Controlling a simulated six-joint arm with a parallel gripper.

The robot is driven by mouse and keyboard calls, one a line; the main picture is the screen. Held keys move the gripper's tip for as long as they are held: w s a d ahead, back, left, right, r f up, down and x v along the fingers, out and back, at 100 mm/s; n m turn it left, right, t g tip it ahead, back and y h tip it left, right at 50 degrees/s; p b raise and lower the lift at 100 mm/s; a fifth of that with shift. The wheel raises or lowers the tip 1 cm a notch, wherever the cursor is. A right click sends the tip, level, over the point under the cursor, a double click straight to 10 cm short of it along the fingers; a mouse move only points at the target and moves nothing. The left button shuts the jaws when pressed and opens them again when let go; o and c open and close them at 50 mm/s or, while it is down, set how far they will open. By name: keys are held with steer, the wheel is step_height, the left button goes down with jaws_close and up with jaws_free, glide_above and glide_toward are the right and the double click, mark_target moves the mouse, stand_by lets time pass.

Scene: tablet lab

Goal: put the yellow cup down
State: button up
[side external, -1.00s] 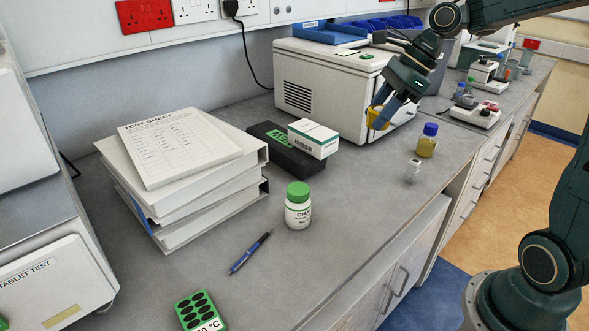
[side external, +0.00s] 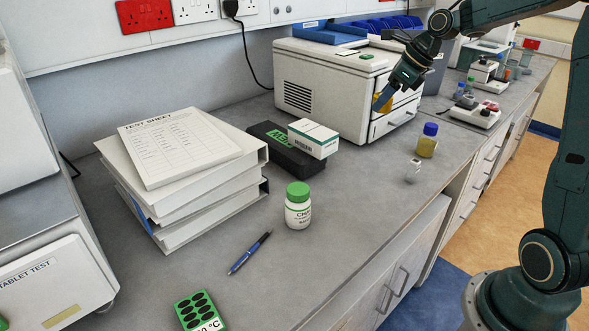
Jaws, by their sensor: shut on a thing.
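The yellow cup (side external: 387,104) shows only in part, in front of the white boxy machine at the back of the bench. My gripper (side external: 383,101) is shut on the cup, and its blue finger covers much of it. The cup is close to the machine's drawer front. I cannot tell whether it touches the machine or how high it is above the bench.
The white machine (side external: 318,88) stands behind the gripper. A blue-capped bottle (side external: 427,146) and a small clear vial (side external: 413,171) stand near the bench edge. A white box (side external: 313,138) lies on a black case (side external: 277,149).

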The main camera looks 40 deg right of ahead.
glide_above(364, 170)
steer(key=s, duration=0.2)
steer(key=f, duration=0.9)
steer(key=d+f, duration=0.1)
steer(key=f, duration=0.3)
steer(key=shift+w+f, duration=0.1)
steer(key=shift+f, duration=0.3)
steer(key=shift+f, duration=0.1)
steer(key=shift+f, duration=2.05)
steer(key=o, duration=1)
steer(key=shift+f, duration=0.15)
steer(key=shift+r, duration=0.25)
steer(key=v, duration=1.2)
